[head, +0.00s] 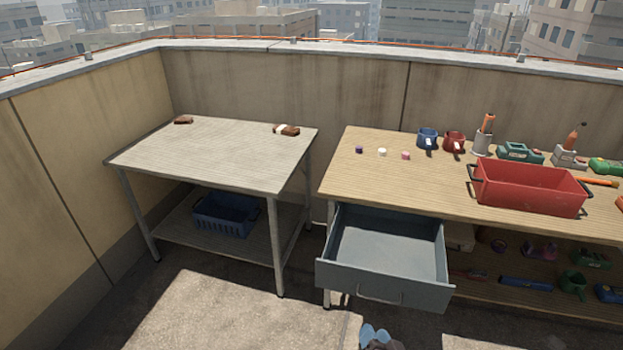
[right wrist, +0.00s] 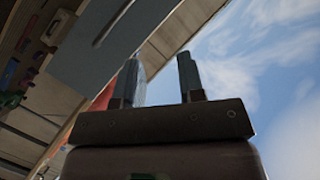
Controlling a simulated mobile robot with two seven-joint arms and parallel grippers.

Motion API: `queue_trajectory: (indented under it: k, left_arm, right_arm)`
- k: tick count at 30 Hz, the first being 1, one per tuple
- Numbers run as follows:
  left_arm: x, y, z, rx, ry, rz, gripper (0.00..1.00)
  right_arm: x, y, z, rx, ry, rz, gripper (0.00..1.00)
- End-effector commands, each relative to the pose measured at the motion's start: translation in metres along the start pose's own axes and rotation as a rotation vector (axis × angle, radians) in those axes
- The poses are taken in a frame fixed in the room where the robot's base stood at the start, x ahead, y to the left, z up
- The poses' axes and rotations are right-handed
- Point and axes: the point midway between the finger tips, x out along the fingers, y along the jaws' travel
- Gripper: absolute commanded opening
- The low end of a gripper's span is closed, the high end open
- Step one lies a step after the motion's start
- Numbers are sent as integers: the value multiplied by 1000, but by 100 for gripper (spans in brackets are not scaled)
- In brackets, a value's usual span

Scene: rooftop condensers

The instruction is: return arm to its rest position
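My right gripper (head: 374,336) shows at the bottom edge of the head view, low in front of the open drawer (head: 385,255). Only its blue-grey fingers and a dark part of the hand are in the picture. In the right wrist view its two fingers (right wrist: 162,82) stand apart, with nothing held between them. The drawer is pulled out of the right workbench (head: 350,178), and its visible inside is empty. The gripper appears clear of the drawer front. My left gripper is not in view.
The workbench bears a red crate (head: 530,190), mugs, small caps and tools. Several items lie on its lower shelf (head: 520,295). A grey table (head: 210,155) at left holds two brown objects, with a blue basket (head: 226,218) below. Open floor lies in front.

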Motion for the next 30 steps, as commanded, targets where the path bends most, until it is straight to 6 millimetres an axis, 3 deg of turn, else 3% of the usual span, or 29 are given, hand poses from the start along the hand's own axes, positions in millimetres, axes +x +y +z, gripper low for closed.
queue_trajectory:
  k: [3, 7, 11, 15, 20, 30]
  left_arm:
    - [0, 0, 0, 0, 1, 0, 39]
    - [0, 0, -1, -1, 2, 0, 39]
    - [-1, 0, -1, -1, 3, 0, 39]
    - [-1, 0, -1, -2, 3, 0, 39]
    - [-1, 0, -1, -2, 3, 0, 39]
    - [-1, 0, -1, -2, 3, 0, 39]
  right_arm:
    - [-47, 32, -14, -288, -100, 64, 36]
    - [-106, 66, -29, -536, -202, 154, 36]
    - [-153, 88, -36, -634, -246, 207, 36]
    - [-186, 107, -24, -647, -301, 237, 36]
    - [-199, 115, -16, -644, -327, 250, 36]
    - [-198, 115, -15, -641, -327, 250, 36]
